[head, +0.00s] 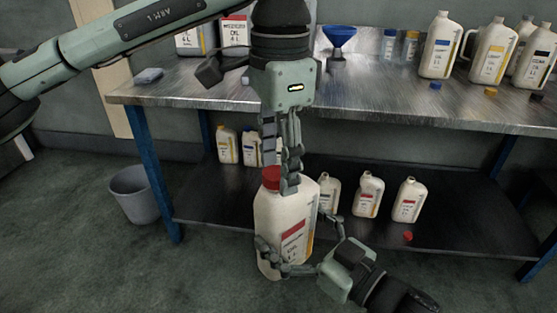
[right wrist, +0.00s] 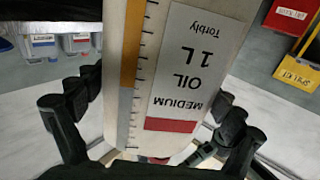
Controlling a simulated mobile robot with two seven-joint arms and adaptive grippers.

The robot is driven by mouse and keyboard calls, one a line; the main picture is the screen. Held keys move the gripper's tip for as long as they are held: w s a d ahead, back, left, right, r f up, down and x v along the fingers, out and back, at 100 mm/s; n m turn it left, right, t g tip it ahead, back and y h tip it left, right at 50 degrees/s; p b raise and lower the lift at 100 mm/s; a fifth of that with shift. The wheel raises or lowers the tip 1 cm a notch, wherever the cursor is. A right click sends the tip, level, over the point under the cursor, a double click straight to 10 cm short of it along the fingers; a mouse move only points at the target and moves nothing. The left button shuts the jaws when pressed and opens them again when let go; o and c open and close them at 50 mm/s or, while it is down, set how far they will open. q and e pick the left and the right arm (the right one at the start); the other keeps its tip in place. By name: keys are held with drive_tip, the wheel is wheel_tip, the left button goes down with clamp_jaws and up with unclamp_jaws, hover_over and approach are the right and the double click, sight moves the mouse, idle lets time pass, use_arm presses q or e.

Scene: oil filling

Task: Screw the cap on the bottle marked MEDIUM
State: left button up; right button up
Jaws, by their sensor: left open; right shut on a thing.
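The white bottle (head: 283,218) stands upright in my right gripper (head: 287,268), which is shut around its lower body. In the right wrist view its label (right wrist: 183,85) reads MEDIUM OIL 1L, upside down, with a red band. A red cap (head: 271,179) sits at the top of this bottle; whether it is threaded on cannot be told. My left gripper (head: 281,172) points down from above with its fingers open at the cap, one finger reaching in front of its right side. The bottle neck is hidden. The right gripper's fingers (right wrist: 150,125) flank the bottle in its wrist view.
A metal workbench (head: 190,90) carries several bottles, a blue funnel (head: 339,40) and loose blue and orange caps. More bottles stand on the dark lower shelf (head: 450,210), beside a loose red cap (head: 407,236). A grey bin (head: 136,196) stands on the floor at left.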

use_arm(q)
drive_tip(key=shift+r, duration=2.25)
drive_tip(key=shift+c, duration=0.2)
